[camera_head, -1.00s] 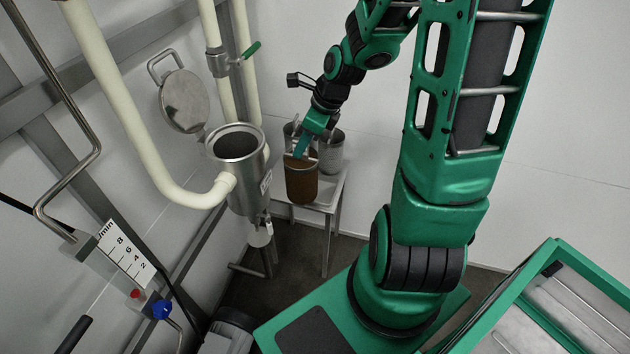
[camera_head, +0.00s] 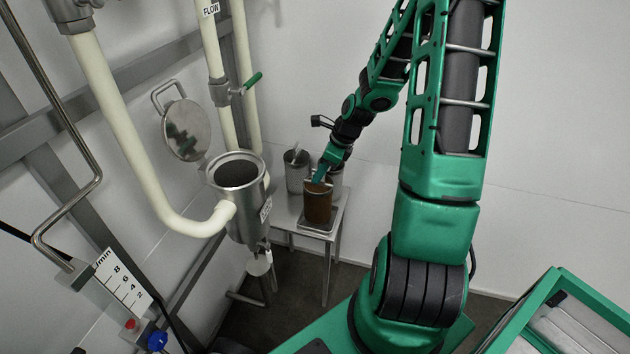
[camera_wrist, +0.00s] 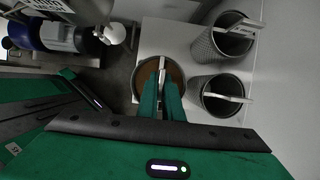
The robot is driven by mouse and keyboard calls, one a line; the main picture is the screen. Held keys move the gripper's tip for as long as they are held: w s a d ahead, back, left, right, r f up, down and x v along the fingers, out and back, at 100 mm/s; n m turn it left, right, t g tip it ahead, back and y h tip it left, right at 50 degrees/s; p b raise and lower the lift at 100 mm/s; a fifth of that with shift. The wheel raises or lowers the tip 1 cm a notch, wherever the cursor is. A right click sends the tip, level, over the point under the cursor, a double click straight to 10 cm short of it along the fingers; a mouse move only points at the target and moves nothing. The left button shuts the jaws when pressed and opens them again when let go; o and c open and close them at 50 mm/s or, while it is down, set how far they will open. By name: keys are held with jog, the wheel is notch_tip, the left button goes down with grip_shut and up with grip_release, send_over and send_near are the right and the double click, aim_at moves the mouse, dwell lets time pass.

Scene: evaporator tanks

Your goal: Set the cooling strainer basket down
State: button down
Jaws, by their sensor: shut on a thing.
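The brown strainer basket (camera_head: 318,207) is upright at the front of the small metal stand, over a shallow tray (camera_head: 304,225). My gripper (camera_head: 319,178) is shut on its handle from above. In the wrist view the green fingers of my gripper (camera_wrist: 161,88) close on the pale handle bar across the round basket (camera_wrist: 143,78). The basket's bottom is at or just above the tray; I cannot tell whether it touches.
Two grey mesh baskets stand behind on the stand's top: one at the back left (camera_head: 297,175), one partly behind my gripper (camera_head: 337,179). The open strainer housing (camera_head: 240,200) is close on the left, its round lid (camera_head: 186,130) swung up. White pipes run along the wall.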

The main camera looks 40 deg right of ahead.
jog(key=shift+f, duration=1.15)
jog(key=c, duration=1.9)
grip_release()
jog(key=v, duration=1.1)
jog(key=s+a+r+n+g+h, duration=0.1)
jog(key=s+a+r+n, duration=0.1)
jog(key=s+r+n, duration=0.2)
jog(key=s+a+r+n+g, duration=0.1)
jog(key=s+r+n, duration=0.3)
jog(key=s+n, duration=0.6)
jog(key=s+a+r+n+g+h, duration=0.1)
jog(key=s+a+r+n, duration=0.2)
jog(key=s+n, duration=0.5)
jog(key=shift+s+a+r+h, duration=0.15)
jog(key=shift+s+r, duration=0.1)
jog(key=shift+s, duration=0.6)
jog(key=shift+s+a+r+h, duration=0.15)
jog(key=shift+s+r, duration=0.1)
jog(key=shift+s, duration=0.6)
